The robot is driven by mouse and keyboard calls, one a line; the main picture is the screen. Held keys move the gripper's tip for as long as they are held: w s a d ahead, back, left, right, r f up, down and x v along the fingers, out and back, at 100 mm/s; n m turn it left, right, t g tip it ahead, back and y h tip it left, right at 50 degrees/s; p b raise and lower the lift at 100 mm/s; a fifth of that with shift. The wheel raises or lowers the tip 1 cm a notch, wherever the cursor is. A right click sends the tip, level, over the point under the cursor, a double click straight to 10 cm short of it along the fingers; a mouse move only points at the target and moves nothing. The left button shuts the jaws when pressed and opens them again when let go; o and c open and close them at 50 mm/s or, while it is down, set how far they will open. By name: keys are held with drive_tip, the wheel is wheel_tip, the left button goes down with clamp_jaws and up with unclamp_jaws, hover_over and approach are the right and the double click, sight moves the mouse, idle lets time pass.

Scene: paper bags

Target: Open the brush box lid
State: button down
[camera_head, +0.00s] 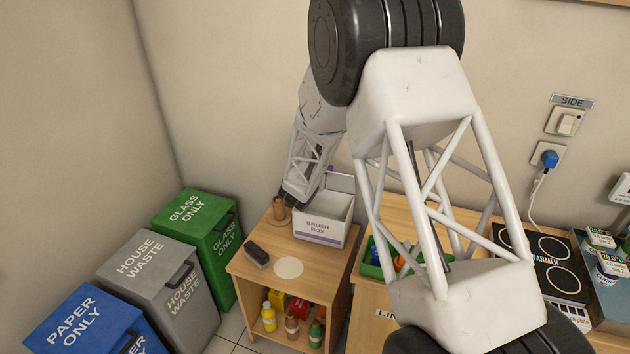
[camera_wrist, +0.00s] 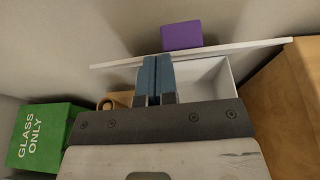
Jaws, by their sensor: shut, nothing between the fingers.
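The brush box (camera_head: 318,230) is a white open-topped carton with a purple-lettered label, standing on the wooden cabinet. Its white lid (camera_head: 341,183) stands raised along the back, and the inside of the box shows. In the wrist view the lid (camera_wrist: 250,48) is a thin slanted white strip, with the open box interior (camera_wrist: 205,76) below it. My gripper (camera_wrist: 152,64) is shut and empty, its blue-grey fingers together over the box near the lid. Whether they touch the lid I cannot tell. In the head view my arm hides part of the box and lid.
A purple block (camera_wrist: 181,35) shows beyond the lid. A brown cup (camera_head: 279,209) stands close left of the box. A dark brush-like block (camera_head: 257,254) and a pale disc (camera_head: 289,267) lie in front. Bins, including the green one (camera_head: 205,222), stand left; a green tray (camera_head: 373,265) is right.

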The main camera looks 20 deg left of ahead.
drive_tip(key=shift+w+r+g, duration=0.4)
drive_tip(key=shift+w+g, duration=0.1)
drive_tip(key=shift+w, duration=0.1)
drive_tip(key=shift+r, duration=0.25)
drive_tip(key=shift+r, duration=0.55)
idle(0.4)
drive_tip(key=s+f+v, duration=0.1)
drive_tip(key=f+v, duration=0.2)
drive_tip(key=v, duration=0.9)
drive_tip(key=shift+s+r, duration=0.2)
drive_tip(key=shift+s, duration=0.25)
